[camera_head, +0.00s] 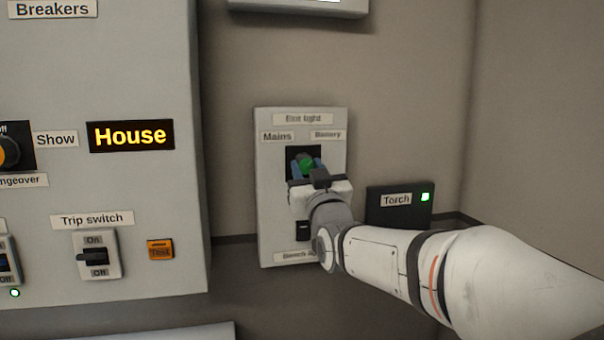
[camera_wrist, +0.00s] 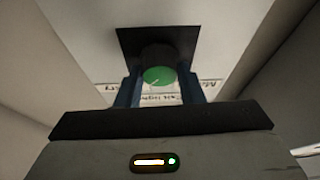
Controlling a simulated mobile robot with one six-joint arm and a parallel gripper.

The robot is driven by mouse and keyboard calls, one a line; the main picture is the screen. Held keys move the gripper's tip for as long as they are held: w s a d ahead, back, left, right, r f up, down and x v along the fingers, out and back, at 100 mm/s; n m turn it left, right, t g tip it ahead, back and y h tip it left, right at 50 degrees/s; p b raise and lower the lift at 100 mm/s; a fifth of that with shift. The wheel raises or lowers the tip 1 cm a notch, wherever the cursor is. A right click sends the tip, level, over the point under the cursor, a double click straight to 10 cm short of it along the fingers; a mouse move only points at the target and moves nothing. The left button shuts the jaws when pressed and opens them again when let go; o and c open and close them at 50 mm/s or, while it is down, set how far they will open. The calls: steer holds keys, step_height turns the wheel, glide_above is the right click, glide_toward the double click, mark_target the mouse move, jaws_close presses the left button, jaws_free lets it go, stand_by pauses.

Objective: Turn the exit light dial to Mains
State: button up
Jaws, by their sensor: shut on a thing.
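The exit light dial (camera_head: 306,161) is a dark knob with a green face on a black square plate, on a pale wall panel (camera_head: 263,200). The label Mains (camera_head: 277,137) is above it to the left, and Battery (camera_head: 327,135) above it to the right. My gripper (camera_head: 308,168) is shut on the dial, one blue finger on each side. In the wrist view the dial's green face (camera_wrist: 158,76) shows between the fingers, with the labels upside down. A faint pale mark on it seems to slant toward the Battery side.
Below the dial, a black switch (camera_head: 303,231) on the same panel is partly behind my wrist. A dark Torch box (camera_head: 399,203) with a green light is close on the right. A large grey cabinet (camera_head: 150,190) with switches stands at left.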

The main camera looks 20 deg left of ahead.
steer(key=n+y+b, duration=0.1)
steer(key=n, duration=0.1)
steer(key=n+g+b, duration=0.1)
steer(key=n, duration=0.1)
steer(key=shift+d+f+g+y+b, duration=0.1)
steer(key=shift+f+g+y+b, duration=0.2)
steer(key=shift+f+y+b, duration=0.1)
steer(key=n+g, duration=0.1)
steer(key=n, duration=0.1)
steer(key=n+g+y, duration=0.1)
steer(key=n, duration=0.3)
steer(key=shift+w+r+n+g+y, duration=0.1)
steer(key=shift+r+n+g+y, duration=0.2)
steer(key=shift+r+n+g, duration=0.1)
steer(key=n+g+p, duration=0.1)
steer(key=n+p, duration=0.1)
steer(key=n, duration=0.1)
steer(key=n+g+p, duration=0.1)
steer(key=n+p, duration=0.1)
steer(key=n, duration=0.1)
steer(key=shift+d+r, duration=0.1)
steer(key=shift+r, duration=0.1)
steer(key=shift+f+n+g+h+p, duration=0.1)
steer(key=shift+n+g+h+p, duration=0.25)
steer(key=shift+n+p, duration=0.7)
steer(key=shift+n+g+h+p, duration=0.15)
steer(key=shift+n+g+p, duration=0.55)
steer(key=shift+n, duration=0.55)
steer(key=o, duration=1)
